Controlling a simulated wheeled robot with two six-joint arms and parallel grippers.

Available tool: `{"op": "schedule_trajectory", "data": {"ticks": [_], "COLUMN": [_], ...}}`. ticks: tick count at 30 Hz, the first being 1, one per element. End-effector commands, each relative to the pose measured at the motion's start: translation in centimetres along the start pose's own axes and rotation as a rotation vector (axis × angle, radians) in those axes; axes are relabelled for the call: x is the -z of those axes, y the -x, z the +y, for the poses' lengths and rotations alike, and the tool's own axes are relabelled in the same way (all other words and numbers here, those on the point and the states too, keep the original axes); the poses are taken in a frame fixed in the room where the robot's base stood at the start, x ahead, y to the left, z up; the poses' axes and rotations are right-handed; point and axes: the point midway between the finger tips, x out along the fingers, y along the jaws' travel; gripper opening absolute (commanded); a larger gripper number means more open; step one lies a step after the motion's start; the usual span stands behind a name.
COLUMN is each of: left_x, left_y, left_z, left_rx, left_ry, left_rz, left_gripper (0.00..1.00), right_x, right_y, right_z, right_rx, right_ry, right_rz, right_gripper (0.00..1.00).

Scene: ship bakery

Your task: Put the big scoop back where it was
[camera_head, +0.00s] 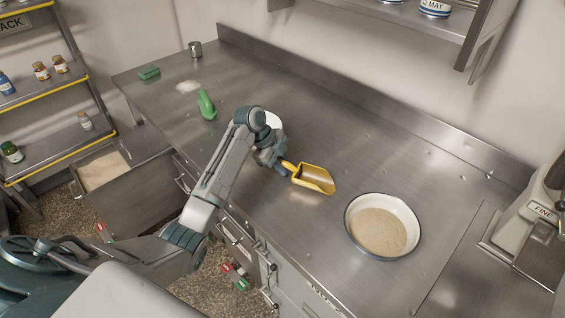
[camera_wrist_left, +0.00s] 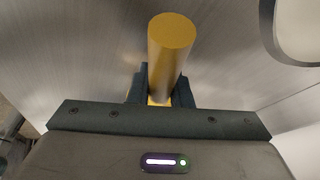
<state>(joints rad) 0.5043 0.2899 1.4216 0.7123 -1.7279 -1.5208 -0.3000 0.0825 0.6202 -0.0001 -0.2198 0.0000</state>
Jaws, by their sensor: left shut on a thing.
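The big scoop (camera_head: 316,179) is yellow, with an open bowl pointing right in the head view. My left gripper (camera_head: 284,168) is shut on its handle. In the left wrist view the yellow handle (camera_wrist_left: 168,50) stands up between the two dark fingers (camera_wrist_left: 165,92). The scoop is over the steel counter, left of the white bowl; I cannot tell whether it touches the counter. The scoop's bowl is hidden in the wrist view. My right gripper is in neither view.
A white bowl of pale grain or flour (camera_head: 379,228) stands on the steel counter (camera_head: 330,130). A smaller green scoop (camera_head: 206,105), a green block (camera_head: 149,73) and a metal cup (camera_head: 195,48) are farther back. A white round thing (camera_head: 273,120) is partly behind my arm. An open drawer (camera_head: 103,170) is at left.

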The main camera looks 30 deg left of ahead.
Motion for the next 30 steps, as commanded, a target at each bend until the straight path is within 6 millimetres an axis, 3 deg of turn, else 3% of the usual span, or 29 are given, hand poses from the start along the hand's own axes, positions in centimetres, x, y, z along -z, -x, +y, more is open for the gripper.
{"op": "schedule_trajectory", "data": {"ticks": [6, 7, 9, 10, 22, 30], "left_x": [-0.1, -0.1, -0.1, -0.1, -0.1, -0.2], "left_y": [-0.2, -0.2, -0.2, -0.2, 0.8, 6.0], "left_z": [0.0, 0.0, 0.0, 0.0, -0.1, -0.1], "left_rx": [0.001, 0.001, 0.0, 0.0, 0.004, 0.006], "left_ry": [0.0, 0.0, 0.0, 0.0, -0.002, -0.002], "left_rz": [0.001, 0.0, 0.0, 0.0, -0.002, -0.004], "left_gripper": [0.0, 0.24, 0.38, 0.4, 0.4, 0.4], "right_x": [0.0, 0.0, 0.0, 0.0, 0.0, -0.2], "right_y": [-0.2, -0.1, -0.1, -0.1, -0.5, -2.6], "right_z": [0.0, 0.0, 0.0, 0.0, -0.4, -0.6], "right_rx": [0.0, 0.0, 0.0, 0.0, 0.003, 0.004], "right_ry": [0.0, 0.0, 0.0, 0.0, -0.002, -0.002], "right_rz": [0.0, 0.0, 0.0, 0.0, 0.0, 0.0], "right_gripper": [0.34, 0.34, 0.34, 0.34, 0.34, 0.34]}}
